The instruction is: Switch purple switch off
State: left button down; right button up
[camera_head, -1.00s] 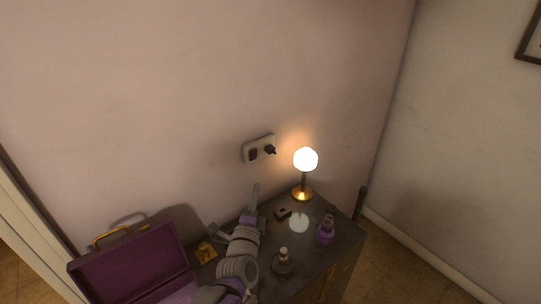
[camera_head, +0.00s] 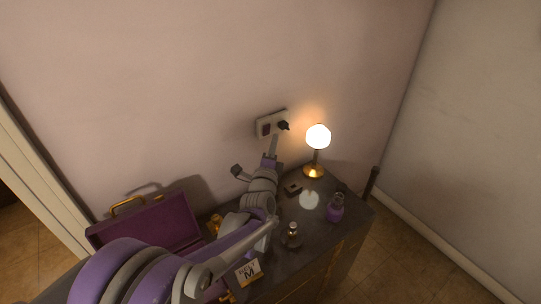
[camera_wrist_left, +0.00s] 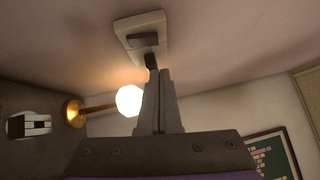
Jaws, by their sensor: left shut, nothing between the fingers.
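A pale wall plate (camera_head: 259,127) holds the dark purple switch (camera_head: 266,129) on its left and a black plug (camera_head: 284,125) on its right. In the left wrist view the plate (camera_wrist_left: 122,27) shows the purple switch (camera_wrist_left: 143,40) beyond the plug (camera_wrist_left: 152,61). My left gripper (camera_head: 276,138) is shut and empty, its tips just below the plate near the plug. In the left wrist view its fingers (camera_wrist_left: 160,74) overlap the plug's lower end; I cannot tell whether they touch. My right gripper is out of view.
A lit lamp (camera_head: 318,137) stands right of my gripper on the dark dresser. A small dark block (camera_head: 292,189), a purple bottle (camera_head: 336,208), a clear bottle (camera_head: 293,236) and an open purple case (camera_head: 150,227) are on the dresser. A calendar-like card (camera_head: 248,272) stands in front.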

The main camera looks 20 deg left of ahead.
aim_at(268, 126)
pick_arm(q)
jog(key=shift+w+a+r, duration=0.15)
jog(key=shift+w+a, duration=0.45)
jog(key=shift+a, duration=0.3)
jog(key=shift+w+a+r, duration=0.15)
jog(key=shift+w+a, duration=0.4)
jog(key=shift+a, duration=0.3)
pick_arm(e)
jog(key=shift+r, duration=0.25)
pick_arm(q)
jog(key=shift+w+a+r+n+g+p, duration=0.15)
jog(key=shift+a+r+n+g+p, duration=0.15)
jog(key=shift+p, duration=0.2)
jog(key=shift+f, duration=0.1)
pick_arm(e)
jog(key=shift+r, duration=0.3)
